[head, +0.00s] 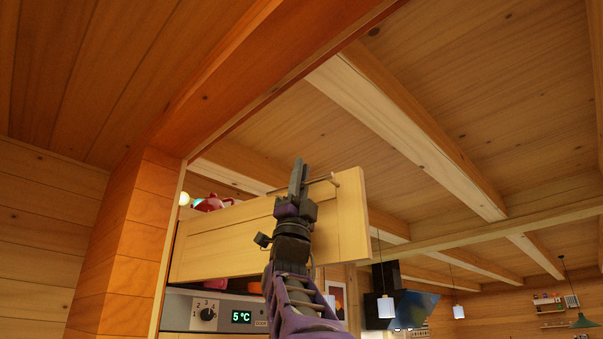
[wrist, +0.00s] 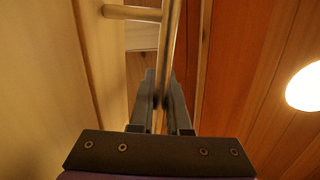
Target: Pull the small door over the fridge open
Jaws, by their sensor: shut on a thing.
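The small door (head: 225,243) over the fridge is a pale wooden panel, seen at a slant in the head view. It stands away from its cabinet, with things showing behind it above and below. Its slim bar handle (head: 322,181) is near the upper edge. My gripper (head: 298,176) is at the handle, in front of the door. In the wrist view, the handle bar (wrist: 169,45) runs down between the fingers of my gripper (wrist: 162,88), which are shut on it. The door face (wrist: 45,75) fills the left. My arm hides the door's lower middle.
The fridge's control panel (head: 210,313) with a dial and a 5 °C display is below the door. A red object (head: 210,202) shows above the door's upper edge. A wooden post (head: 125,245) stands left. The room opens to the right, with hanging lamps (head: 385,306).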

